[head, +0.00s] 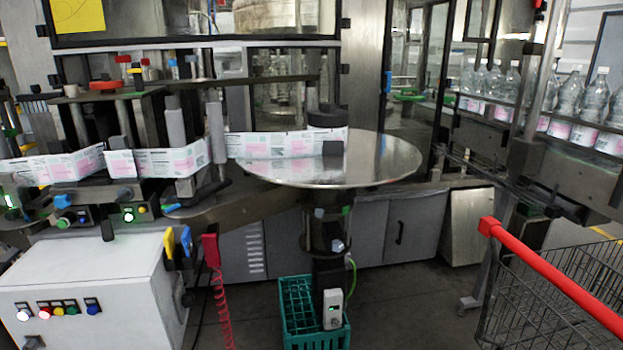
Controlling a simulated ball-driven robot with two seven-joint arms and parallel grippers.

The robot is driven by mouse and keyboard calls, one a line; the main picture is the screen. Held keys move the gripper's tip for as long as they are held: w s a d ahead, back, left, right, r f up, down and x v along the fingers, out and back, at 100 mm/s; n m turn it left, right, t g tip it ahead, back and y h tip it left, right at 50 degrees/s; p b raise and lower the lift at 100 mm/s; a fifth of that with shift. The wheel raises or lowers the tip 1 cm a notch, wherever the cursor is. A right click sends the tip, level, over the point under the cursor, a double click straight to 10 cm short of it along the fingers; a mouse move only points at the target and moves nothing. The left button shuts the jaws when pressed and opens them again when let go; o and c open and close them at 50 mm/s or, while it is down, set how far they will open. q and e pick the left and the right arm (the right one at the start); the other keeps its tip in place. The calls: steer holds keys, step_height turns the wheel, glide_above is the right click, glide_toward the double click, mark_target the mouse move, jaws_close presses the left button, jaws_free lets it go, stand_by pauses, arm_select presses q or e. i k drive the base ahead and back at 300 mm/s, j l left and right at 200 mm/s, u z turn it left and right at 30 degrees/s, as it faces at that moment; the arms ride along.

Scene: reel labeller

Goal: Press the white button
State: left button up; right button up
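A white control cabinet (100,262) stands at the lower left, with a row of small coloured buttons on its front. The leftmost button (22,315) looks white and bright. To its right are a red-and-white button (43,314), yellow and green buttons (65,311) and a blue button (93,309). Nothing visible covers the row. Small panels on the labeller above also carry buttons, one of them bright white-green (128,215). Neither of my grippers shows in the head view.
A round steel table (370,165) carries a label reel strip (285,144). Yellow and blue paddles (178,245) and a red part with a coiled cord (211,250) sit beside the cabinet. A green crate (317,341) and a red-handled cart (550,265) stand on the floor.

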mark_target(25, 314)
steer(key=j+u, duration=0.2)
steer(key=u, duration=1.25)
